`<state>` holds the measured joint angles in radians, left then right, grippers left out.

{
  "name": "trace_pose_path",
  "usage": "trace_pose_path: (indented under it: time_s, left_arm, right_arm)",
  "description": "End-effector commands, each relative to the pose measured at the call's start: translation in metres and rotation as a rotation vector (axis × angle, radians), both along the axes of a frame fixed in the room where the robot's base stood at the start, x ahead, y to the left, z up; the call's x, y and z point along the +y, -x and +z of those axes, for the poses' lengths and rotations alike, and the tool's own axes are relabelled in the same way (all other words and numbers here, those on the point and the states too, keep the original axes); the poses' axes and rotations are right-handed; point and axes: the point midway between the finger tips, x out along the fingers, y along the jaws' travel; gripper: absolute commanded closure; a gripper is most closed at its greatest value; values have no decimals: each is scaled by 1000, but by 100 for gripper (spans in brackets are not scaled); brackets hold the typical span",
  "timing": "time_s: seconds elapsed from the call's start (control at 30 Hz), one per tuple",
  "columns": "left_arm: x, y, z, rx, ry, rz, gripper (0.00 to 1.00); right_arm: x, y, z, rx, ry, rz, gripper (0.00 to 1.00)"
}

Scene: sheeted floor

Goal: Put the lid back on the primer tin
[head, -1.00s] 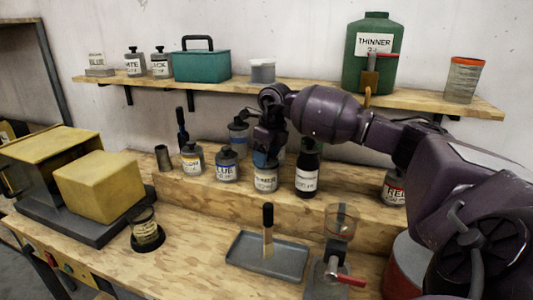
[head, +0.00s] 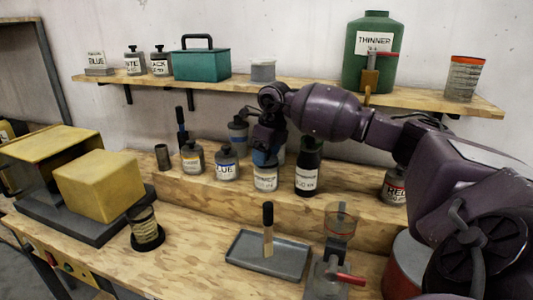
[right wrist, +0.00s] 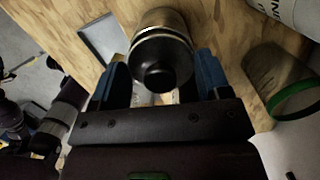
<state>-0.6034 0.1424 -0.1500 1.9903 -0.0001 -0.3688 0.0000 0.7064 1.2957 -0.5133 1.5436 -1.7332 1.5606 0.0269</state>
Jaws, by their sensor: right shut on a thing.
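The primer tin (head: 265,183) has a pale label with smudged letters and stands on the raised wooden step in the head view. My right gripper (head: 265,157) is directly above it, pointing down, and hides the tin's top. In the right wrist view, the blue fingers of this gripper (right wrist: 168,80) are shut on the dark lid (right wrist: 160,65), which has a black knob. A tin body with a bright metal rim (right wrist: 160,32) shows right behind the lid. I cannot tell whether the lid is seated. My left gripper is not in view.
A dark bottle (head: 307,170) stands close to the right of the primer tin, and the blue paint tin (head: 227,168) close to its left. A grey tray (head: 245,250) with a brush lies in front. The wall shelf (head: 225,88) is behind. Bare bench lies left of the tray.

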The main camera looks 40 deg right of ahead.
Motion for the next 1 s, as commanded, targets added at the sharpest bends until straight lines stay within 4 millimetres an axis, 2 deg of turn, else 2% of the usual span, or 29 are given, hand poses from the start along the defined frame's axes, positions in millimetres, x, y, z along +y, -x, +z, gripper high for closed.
trace_pose_path:
  time_s: [0.37, 1.0]
  left_arm:
    - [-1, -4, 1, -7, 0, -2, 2]
    - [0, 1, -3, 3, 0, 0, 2]
  right_arm:
    - [0, 0, -1, 0, 0, 0, 52]
    - [0, 0, -3, 0, 0, 0, 52]
